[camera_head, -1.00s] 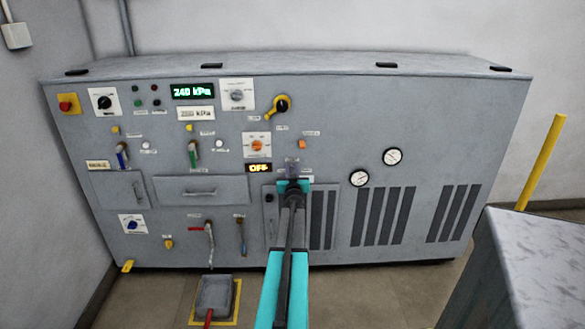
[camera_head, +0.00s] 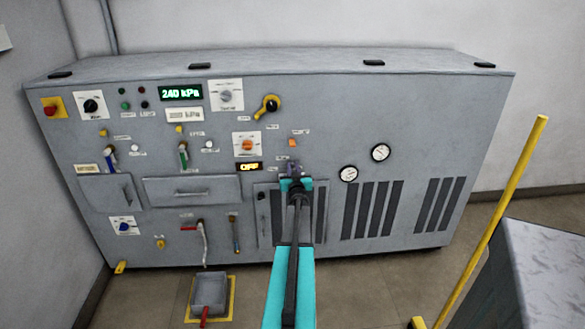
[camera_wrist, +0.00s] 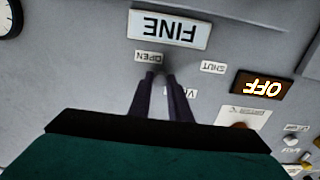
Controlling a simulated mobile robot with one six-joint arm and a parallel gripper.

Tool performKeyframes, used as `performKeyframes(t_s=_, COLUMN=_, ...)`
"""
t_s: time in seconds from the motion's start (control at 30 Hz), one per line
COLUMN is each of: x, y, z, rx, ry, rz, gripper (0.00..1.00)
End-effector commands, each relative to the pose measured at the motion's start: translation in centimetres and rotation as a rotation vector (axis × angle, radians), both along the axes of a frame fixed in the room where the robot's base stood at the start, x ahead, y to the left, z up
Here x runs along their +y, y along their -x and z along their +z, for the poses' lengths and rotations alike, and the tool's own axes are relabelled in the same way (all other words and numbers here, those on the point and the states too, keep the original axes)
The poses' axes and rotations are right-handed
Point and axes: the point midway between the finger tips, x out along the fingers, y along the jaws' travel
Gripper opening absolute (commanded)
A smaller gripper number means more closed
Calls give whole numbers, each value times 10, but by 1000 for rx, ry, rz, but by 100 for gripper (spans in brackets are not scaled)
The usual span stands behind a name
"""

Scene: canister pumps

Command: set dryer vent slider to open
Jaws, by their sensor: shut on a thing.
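My gripper (camera_head: 295,170) is at the machine's front panel, right of the lit OFF display (camera_head: 249,167). In the wrist view, which is upside down, its dark fingertips (camera_wrist: 160,76) are close together against the panel. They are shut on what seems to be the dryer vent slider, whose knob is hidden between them. The fingertips lie just beside the OPEN label (camera_wrist: 148,57). The SHUT label (camera_wrist: 213,67) is further off to the right in that view. A label starting with V is partly covered by a finger.
A large FINE plate (camera_wrist: 169,29) is near the fingertips. The OFF display also shows in the wrist view (camera_wrist: 262,86). An orange dial (camera_head: 246,145) and two gauges (camera_head: 380,152) are nearby on the panel. A yellow post (camera_head: 500,210) and grey block (camera_head: 550,270) stand at right.

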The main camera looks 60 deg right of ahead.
Motion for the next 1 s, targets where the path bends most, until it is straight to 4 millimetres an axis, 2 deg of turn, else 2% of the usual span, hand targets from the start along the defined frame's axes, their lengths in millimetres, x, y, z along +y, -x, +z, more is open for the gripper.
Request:
performKeyframes(t_s=0.03, x=-4, y=6, z=2, rx=-5, ry=-2, rz=-9, gripper=22)
performKeyframes(t_s=0.1, x=-3, y=5, z=2, rx=-4, ry=-2, rz=-8, gripper=34)
performKeyframes(t_s=0.13, x=-3, y=4, z=2, rx=-3, ry=-2, rz=-7, gripper=36)
performKeyframes(t_s=0.63, x=6, y=2, z=0, rx=-1, ry=-2, rz=-1, gripper=36)
performKeyframes(t_s=1.0, x=33, y=16, z=0, rx=-1, ry=-2, rz=0, gripper=36)
